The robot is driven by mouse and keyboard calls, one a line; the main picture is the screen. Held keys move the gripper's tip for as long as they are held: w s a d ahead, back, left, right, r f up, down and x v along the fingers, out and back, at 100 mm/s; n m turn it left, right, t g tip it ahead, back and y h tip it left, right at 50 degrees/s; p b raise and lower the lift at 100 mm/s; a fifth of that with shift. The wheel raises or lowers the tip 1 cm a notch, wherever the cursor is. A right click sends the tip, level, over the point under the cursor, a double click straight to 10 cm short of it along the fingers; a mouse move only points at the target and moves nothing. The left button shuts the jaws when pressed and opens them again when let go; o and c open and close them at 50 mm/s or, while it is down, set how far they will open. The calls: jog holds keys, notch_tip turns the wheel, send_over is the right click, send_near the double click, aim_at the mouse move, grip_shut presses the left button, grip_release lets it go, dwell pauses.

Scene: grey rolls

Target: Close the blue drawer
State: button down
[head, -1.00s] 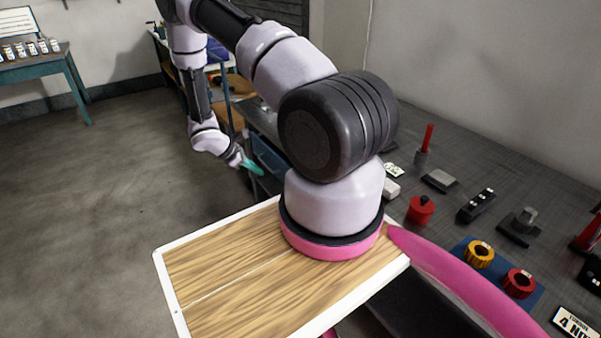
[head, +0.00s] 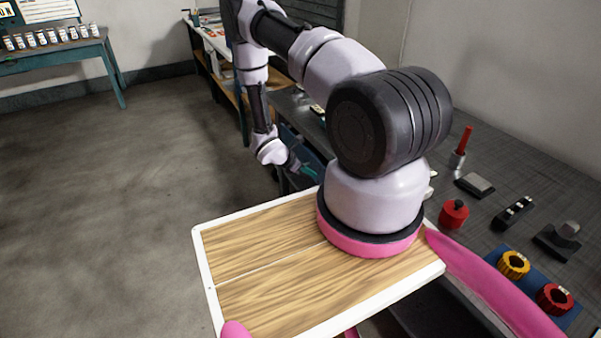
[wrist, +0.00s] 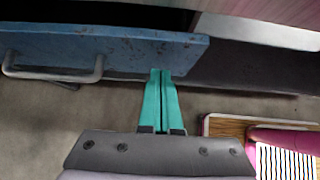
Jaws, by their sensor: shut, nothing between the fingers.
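The blue drawer (wrist: 105,48) shows in the wrist view as a scuffed blue front with a grey bar handle (wrist: 55,72) at its left. Its front stands out from the grey panel to its right, with a dark gap above it. My gripper (wrist: 160,72) has teal fingers, pressed together with nothing between them. The fingertips overlap the drawer front's lower edge near its right end, right of the handle; I cannot tell if they touch. In the head view, my gripper (head: 310,172) is low beside the bench, and the blue drawer (head: 298,146) is mostly hidden behind my arm.
The dark workbench (head: 490,180) runs along the right, holding a red pot (head: 453,214), a yellow roll (head: 514,264) and a red roll (head: 554,298). A teal table (head: 60,55) stands far left. The floor (head: 130,170) at left is clear.

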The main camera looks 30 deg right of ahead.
aim_at(322, 164)
jog(key=shift+d, duration=0.7)
jog(key=shift+d, duration=2.8)
